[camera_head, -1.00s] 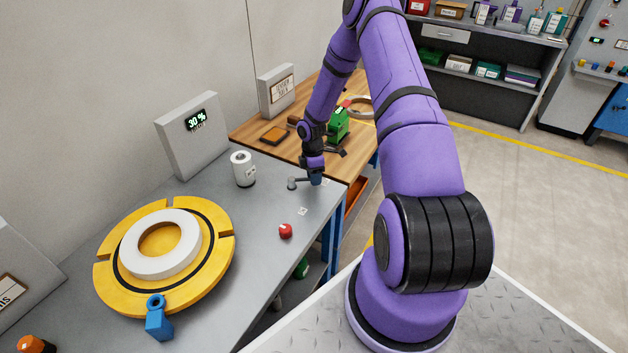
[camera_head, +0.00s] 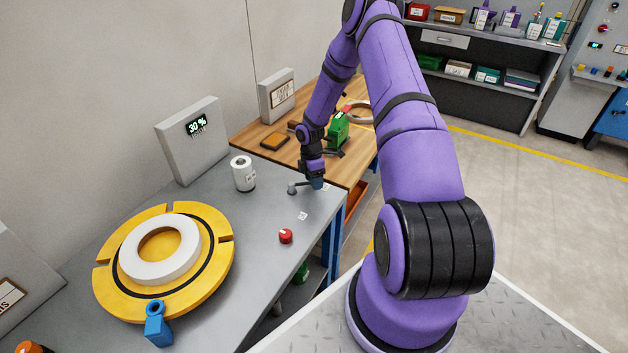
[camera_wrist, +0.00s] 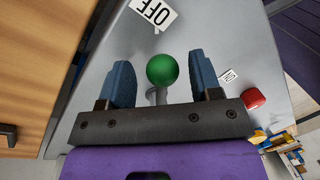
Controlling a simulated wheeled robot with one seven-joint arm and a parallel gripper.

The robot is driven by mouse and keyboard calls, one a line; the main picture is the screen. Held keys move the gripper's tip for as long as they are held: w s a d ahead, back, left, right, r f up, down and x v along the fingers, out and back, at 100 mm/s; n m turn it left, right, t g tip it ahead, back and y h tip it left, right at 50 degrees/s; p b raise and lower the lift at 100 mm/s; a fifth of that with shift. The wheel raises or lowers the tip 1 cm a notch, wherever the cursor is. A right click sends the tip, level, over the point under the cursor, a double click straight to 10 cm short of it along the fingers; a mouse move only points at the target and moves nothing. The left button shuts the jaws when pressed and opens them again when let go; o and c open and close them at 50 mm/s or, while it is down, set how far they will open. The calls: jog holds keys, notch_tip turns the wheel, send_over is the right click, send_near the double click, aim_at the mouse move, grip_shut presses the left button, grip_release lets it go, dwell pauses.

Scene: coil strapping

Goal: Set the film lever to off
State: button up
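The film lever (camera_head: 293,188) stands on the grey table near its far right corner, and my gripper (camera_head: 317,184) is down at its handle end. In the wrist view the lever's green ball knob (camera_wrist: 162,70) sits between the two blue fingers of my gripper (camera_wrist: 163,82). The fingers are open, with a gap on each side of the ball. A white OFF label (camera_wrist: 153,12) lies beyond the knob at the top of that view. A small ON label (camera_wrist: 228,75) lies right of the right finger. In the head view my gripper hides the knob.
A red button (camera_head: 286,236) stands near the table's front edge. A white-and-black cylinder (camera_head: 243,173) and a yellow turntable (camera_head: 217,262) with a white ring (camera_head: 186,262) are to the left. A wooden table (camera_head: 262,128) with a green tool (camera_head: 339,131) adjoins behind.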

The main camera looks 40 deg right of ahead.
notch_tip(320, 180, up, 10)
jog(key=w, duration=0.2)
jog(key=shift+d+r, duration=0.25)
jog(key=shift+d, duration=0.05)
dwell(0.6)
jog(key=s+a+r+m+t+h, duration=0.1)
jog(key=s+a+r+m, duration=0.2)
jog(key=r, duration=0.7)
jog(key=s+a+r+m+t+h, duration=0.15)
jog(key=a+r, duration=0.35)
jog(key=r, duration=0.6)
jog(key=s+a+r+m, duration=0.2)
jog(key=s+a+r, duration=0.25)
jog(key=r, duration=0.55)
jog(key=s+a+r+m+t+y, duration=0.1)
jog(key=s+a+r+m, duration=0.3)
jog(key=s, duration=0.7)
jog(key=s+a+r+m+t+y, duration=0.1)
jog(key=s+a+r+m+t, duration=0.3)
jog(key=s+a+r, duration=0.3)
jog(key=s, duration=0.5)
jog(key=shift+s+r, duration=0.15)
jog(key=shift+r, duration=0.1)
